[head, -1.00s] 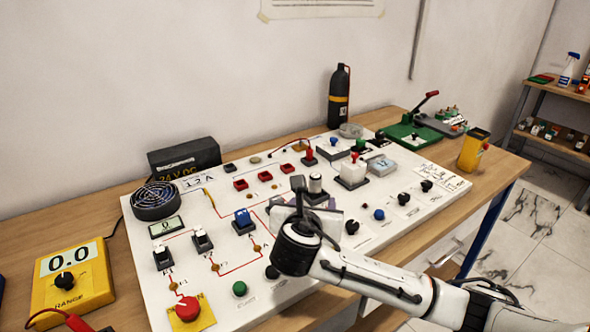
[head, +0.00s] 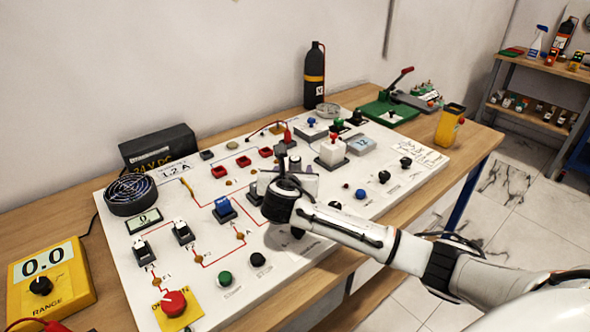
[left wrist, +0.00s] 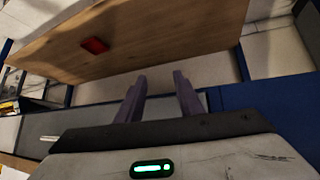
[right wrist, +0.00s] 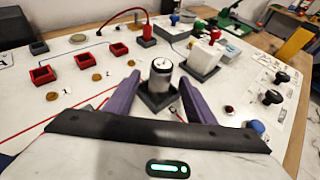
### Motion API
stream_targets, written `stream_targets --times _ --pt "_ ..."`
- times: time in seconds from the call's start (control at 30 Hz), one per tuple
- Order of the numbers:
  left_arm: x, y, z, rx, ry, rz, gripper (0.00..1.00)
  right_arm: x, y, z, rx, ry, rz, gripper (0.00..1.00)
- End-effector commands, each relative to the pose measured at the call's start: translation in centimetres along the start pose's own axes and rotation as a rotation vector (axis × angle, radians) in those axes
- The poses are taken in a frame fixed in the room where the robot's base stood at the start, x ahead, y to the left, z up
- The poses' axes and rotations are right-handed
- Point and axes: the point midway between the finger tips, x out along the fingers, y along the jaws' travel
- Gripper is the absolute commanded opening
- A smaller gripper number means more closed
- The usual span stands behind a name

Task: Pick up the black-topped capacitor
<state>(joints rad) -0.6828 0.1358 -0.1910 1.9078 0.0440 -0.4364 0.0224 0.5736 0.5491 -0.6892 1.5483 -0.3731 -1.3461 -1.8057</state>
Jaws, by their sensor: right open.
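A short silvery cylinder with a dark band around its upper end, which seems to be the capacitor (right wrist: 160,74), stands upright in a dark square socket (right wrist: 158,103) on the white panel. In the right wrist view it is between and just beyond the purple fingertips of my right gripper (right wrist: 160,82), which is open and empty; I cannot tell how far apart they are in depth. In the head view my right gripper (head: 290,180) is over the panel and partly hides the capacitor (head: 295,163). My left gripper (left wrist: 158,78) is open and empty, away from the panel.
A blue switch (head: 223,208) and red button (head: 173,303) are nearer.

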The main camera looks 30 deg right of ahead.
Motion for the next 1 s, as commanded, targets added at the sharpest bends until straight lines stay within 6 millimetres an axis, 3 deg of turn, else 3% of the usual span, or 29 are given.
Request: stream_targets --times 0.23,0.5,0.77,1.0 --pt "0.1 0.0 -0.4 0.001 0.009 0.0 0.34 0.2 0.0 0.0 0.0 0.0 0.001 0.5" --pt "0.0 0.0 -0.2 0.0 0.005 0.0 0.34 0.1 0.0 0.0 0.0 0.0 0.001 0.05" --pt "-0.1 0.0 0.1 -0.001 -0.002 0.0 0.34 0.1 0.0 0.2 0.001 -0.001 0.001 0.04" --pt "0.0 0.0 0.3 -0.001 -0.004 0.0 0.34 -1.4 0.0 3.8 0.005 -0.005 0.002 0.04"
